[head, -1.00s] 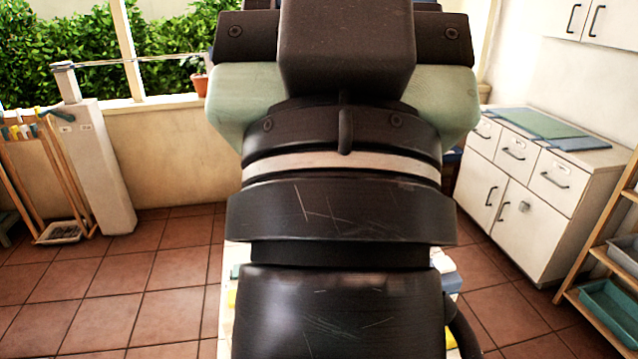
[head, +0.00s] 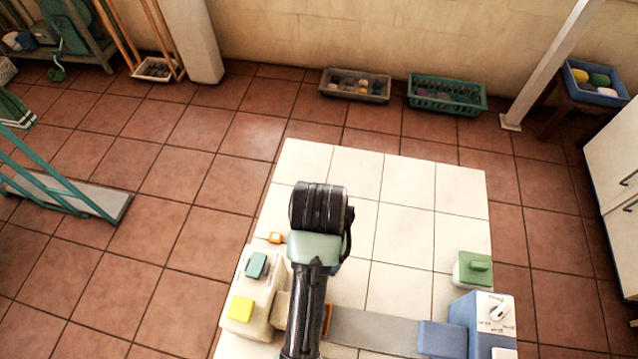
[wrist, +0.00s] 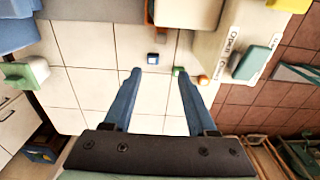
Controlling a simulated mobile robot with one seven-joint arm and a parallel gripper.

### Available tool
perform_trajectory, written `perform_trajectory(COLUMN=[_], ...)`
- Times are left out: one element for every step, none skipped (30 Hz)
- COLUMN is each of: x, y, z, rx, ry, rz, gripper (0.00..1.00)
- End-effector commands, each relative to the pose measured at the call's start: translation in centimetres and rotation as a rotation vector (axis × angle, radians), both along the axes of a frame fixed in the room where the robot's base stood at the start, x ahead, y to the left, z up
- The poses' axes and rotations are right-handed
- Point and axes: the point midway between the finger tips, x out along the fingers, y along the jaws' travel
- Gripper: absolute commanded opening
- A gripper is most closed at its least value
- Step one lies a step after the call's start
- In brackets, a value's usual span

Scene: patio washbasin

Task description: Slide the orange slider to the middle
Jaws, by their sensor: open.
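A small orange piece (head: 275,238) sits at the far end of a cream box (head: 246,328) on the left of the white tiled table. It also shows in the wrist view (wrist: 204,80), beside the cream box's end. A second narrow orange part (head: 327,320) shows beside my arm, by a grey strip; I cannot tell which is the slider. My gripper (wrist: 159,71) is open and empty in the wrist view, with its blue fingers spread above the table. The orange piece lies just beyond the right fingertip in that picture. In the head view my arm hides the gripper.
The cream box carries a teal part (head: 257,265) and a yellow block (head: 240,309). A blue box (head: 490,320) and a green block (head: 474,268) stand on the right. The table's far part is clear.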

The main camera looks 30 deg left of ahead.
Motion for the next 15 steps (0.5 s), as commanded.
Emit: perform_trajectory(x=[-0.9,-1.2,-1.4,-1.4,-1.5,-1.4,-1.5,-1.5,-1.5,-1.4,-1.5,-1.5,-1.4,-1.4,-1.5], y=[-0.1,-0.1,-0.1,-0.1,-0.1,-0.2,-0.2,-0.2,-0.2,-0.2,-0.2,-0.2,-0.2,-0.2,-0.2], z=[-0.4,-0.7,-1.1,-1.4,-1.8,-2.4,-2.9,-3.5,-4.2,-4.8,-5.5,-6.4,-7.0,-7.7,-8.5], rx=[-0.011,-0.014,-0.018,-0.019,-0.019,-0.018,-0.019,-0.018,-0.019,-0.019,-0.019,-0.019,-0.019,-0.019,-0.019], ry=[0.034,0.046,0.054,0.058,0.059,0.057,0.058,0.057,0.057,0.057,0.057,0.056,0.055,0.056,0.055], rz=[0.005,0.006,0.007,0.007,0.006,0.006,0.006,0.006,0.005,0.005,0.005,0.005,0.005,0.005,0.005], gripper=[0.57,0.57,0.57,0.57,0.57,0.57,0.57,0.57,0.57,0.57,0.57,0.57,0.57,0.57,0.57])
